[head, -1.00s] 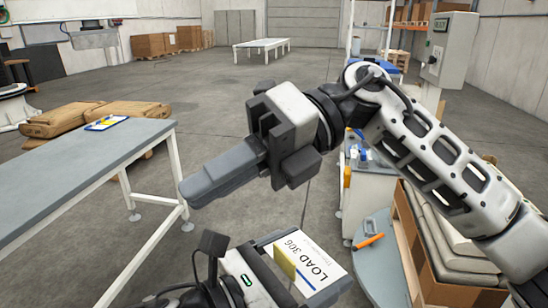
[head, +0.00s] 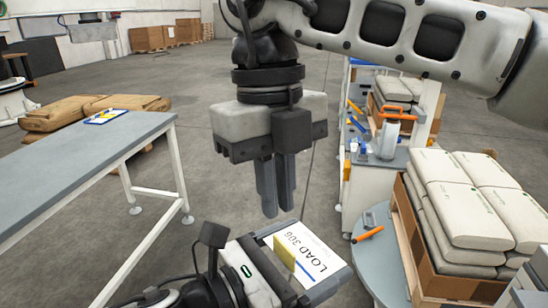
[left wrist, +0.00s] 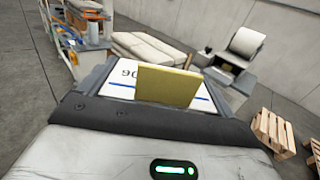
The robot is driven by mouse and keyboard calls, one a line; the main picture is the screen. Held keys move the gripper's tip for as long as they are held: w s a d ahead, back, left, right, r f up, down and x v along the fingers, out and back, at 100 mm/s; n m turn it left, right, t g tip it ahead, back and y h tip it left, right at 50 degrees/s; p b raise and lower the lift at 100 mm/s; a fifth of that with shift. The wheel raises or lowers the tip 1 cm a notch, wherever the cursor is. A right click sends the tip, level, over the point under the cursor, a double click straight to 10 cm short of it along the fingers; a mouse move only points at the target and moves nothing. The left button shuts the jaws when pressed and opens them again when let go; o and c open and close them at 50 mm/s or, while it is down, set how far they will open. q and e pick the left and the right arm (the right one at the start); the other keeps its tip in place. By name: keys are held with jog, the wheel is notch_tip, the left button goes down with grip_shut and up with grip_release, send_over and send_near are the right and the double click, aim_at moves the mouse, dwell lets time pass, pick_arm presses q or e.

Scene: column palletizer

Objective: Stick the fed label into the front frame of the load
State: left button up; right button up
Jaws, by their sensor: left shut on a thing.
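A yellow block (head: 285,252) stands on the label. Both also show in the left wrist view, the label (left wrist: 122,88) behind the yellow block (left wrist: 168,87). My right gripper (head: 275,212) points down just above and behind the label, fingers together and empty. The load of pale bags (head: 462,205) sits in a brown carton (head: 452,272) at the right. A front frame on the load cannot be made out.
A round grey-blue platform (head: 375,262) with an orange-handled tool (head: 368,235) lies left of the load. A workbench (head: 362,185) stands behind it. A long grey table (head: 75,170) fills the left. Floor between is clear.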

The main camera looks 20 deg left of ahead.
aim_at(280, 244)
jog(key=f, duration=0.7)
jog(key=shift+s+d+f, duration=0.2)
jog(key=shift+s+d, duration=0.1)
jog(key=shift+d, duration=0.05)
jog(key=shift+c, duration=0.3)
grip_shut()
pick_arm(q)
jog(key=o, duration=0.7)
pick_arm(e)
jog(key=shift+s, duration=0.1)
pick_arm(q)
jog(key=shift+a, duration=0.1)
